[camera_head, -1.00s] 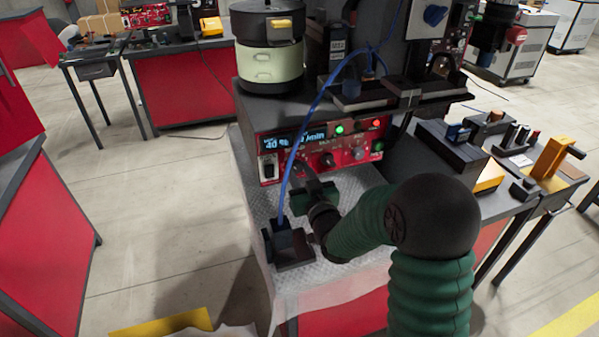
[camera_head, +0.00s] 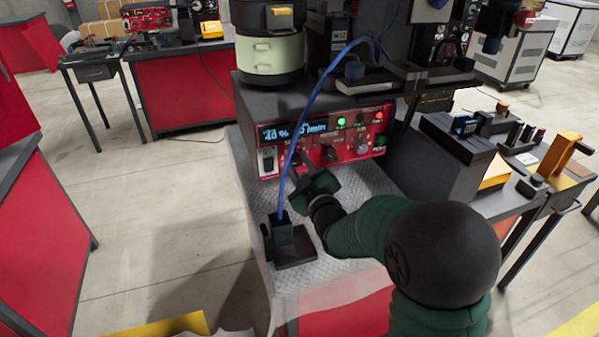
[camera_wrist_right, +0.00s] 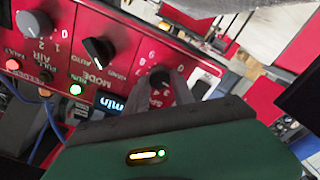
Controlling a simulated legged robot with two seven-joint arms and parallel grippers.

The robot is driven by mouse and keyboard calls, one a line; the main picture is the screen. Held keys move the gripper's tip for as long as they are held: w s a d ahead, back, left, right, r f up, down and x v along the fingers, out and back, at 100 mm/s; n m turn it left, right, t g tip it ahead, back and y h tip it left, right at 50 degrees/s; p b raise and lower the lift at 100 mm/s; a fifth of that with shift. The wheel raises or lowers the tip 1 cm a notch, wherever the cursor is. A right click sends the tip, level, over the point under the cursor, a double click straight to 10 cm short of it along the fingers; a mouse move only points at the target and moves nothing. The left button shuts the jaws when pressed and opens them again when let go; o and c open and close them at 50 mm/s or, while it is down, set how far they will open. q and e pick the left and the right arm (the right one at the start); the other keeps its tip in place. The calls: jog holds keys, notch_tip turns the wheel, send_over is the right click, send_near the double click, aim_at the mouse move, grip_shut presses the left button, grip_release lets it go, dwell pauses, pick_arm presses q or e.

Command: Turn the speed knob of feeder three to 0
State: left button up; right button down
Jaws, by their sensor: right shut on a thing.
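The red control panel (camera_head: 262,166) of the feeder stands at the centre of the head view, its display reading about 40 %. My right gripper (camera_head: 299,163) reaches its lower left part. In the right wrist view, the gripper (camera_wrist_right: 158,92) has its two grey fingers on either side of a small black speed knob (camera_wrist_right: 160,77) and is shut on it. The knob's number ring shows partly around it; its exact setting is hard to read. In the head view the gripper hides this knob. My left gripper is in neither view.
A mode knob (camera_head: 331,152) and an air knob (camera_head: 361,146) sit right of the gripper. A blue tube (camera_head: 290,150) runs down past the panel to a black block (camera_head: 288,243) on the patterned bench top. A green lamp (camera_head: 341,121) and red lamp (camera_head: 379,115) are lit.

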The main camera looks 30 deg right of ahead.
jog(key=n+b, duration=0.1)
jog(key=n, duration=0.1)
jog(key=n+b, duration=0.2)
jog(key=n, duration=0.1)
jog(key=shift+a+f+n, duration=0.1)
jog(key=shift+f+n, duration=0.2)
jog(key=shift+f+n+b, duration=0.1)
jog(key=shift+n+b, duration=0.85)
jog(key=shift+n, duration=1.35)
jog(key=c, duration=1.2)
grip_release()
jog(key=shift+a, duration=0.1)
jog(key=shift+c, duration=0.2)
jog(key=shift+o, duration=0.8)
jog(key=shift+r, duration=0.2)
